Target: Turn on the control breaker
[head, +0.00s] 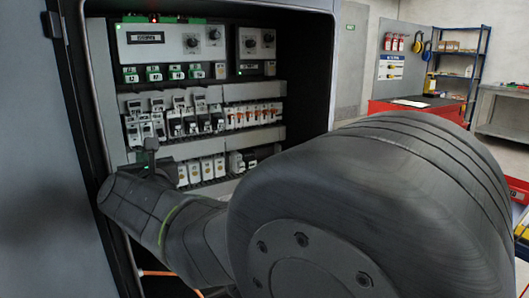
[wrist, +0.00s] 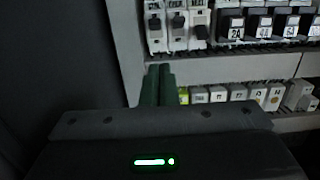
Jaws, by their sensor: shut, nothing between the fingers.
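A row of small white breakers with dark levers (wrist: 178,28) stands at the top left of the wrist view, in the cabinet. Their labels are too small to read surely, so I cannot tell which is the control breaker. The leftmost one (wrist: 155,28) is above my fingers. The third one's lever sits lower than its neighbours'. The same row shows in the head view (head: 146,127). My gripper (wrist: 158,82) is shut and empty, its fingertips over the rail just below the leftmost breaker. In the head view my gripper (head: 151,146) is small and dark before the lower left rows.
Dark breakers with number labels (wrist: 258,25) stand to the right. A row of pale terminal blocks (wrist: 235,94) runs below the grey rail. The open cabinet's left edge (head: 88,120) is close to my arm. A red bench (head: 415,108) stands outside at right.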

